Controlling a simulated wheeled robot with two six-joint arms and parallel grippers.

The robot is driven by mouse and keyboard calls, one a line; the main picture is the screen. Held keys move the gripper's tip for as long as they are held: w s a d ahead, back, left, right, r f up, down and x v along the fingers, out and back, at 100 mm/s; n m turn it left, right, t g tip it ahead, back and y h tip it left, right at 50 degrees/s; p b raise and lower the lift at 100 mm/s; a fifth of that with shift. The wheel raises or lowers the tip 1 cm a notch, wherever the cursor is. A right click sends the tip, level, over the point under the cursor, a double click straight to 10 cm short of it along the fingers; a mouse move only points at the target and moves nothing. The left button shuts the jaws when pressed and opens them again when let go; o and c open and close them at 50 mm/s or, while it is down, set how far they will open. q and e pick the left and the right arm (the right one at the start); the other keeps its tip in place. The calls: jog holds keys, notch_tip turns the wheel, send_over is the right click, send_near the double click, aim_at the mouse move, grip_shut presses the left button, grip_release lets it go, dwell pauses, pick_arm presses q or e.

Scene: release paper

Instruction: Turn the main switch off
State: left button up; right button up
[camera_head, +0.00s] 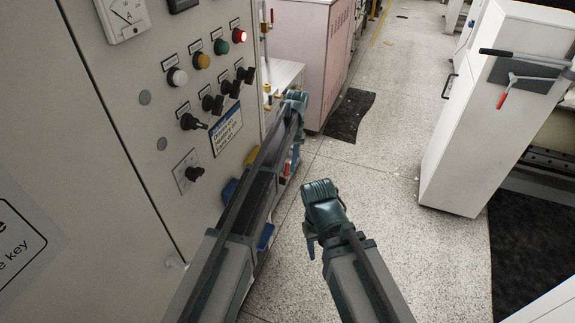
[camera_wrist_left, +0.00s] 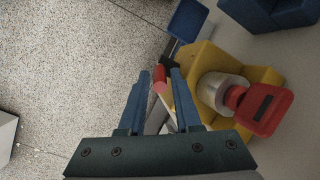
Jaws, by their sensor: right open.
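In the left wrist view, a red handle (camera_wrist_left: 262,108) with a dark slot sits on a silver collar (camera_wrist_left: 216,92) over a yellow base (camera_wrist_left: 204,58); it looks like the main switch. My left gripper (camera_wrist_left: 160,76) has its two teal fingers apart beside it, to its left. A small red cylinder (camera_wrist_left: 159,84) shows in the gap; I cannot tell if a finger touches it. In the head view my left gripper (camera_head: 294,108) is beside the cabinet's far edge, and the arm hides most of the switch area. My right gripper (camera_head: 321,204) is open over the floor.
The grey control cabinet (camera_head: 110,120) fills the left with lamps and black knobs (camera_head: 194,173). Blue parts (camera_wrist_left: 188,20) sit near the yellow base. A pink cabinet (camera_head: 302,50) stands behind, a white cabinet (camera_head: 470,120) at right.

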pick_arm(q)
jog(key=p+v, duration=1.2)
jog(key=v, duration=0.1)
jog(key=shift+r, duration=0.2)
pick_arm(e)
notch_tip(320, 180, up, 13)
jog(key=shift+f, duration=0.2)
pick_arm(q)
jog(key=shift+w+d, duration=0.1)
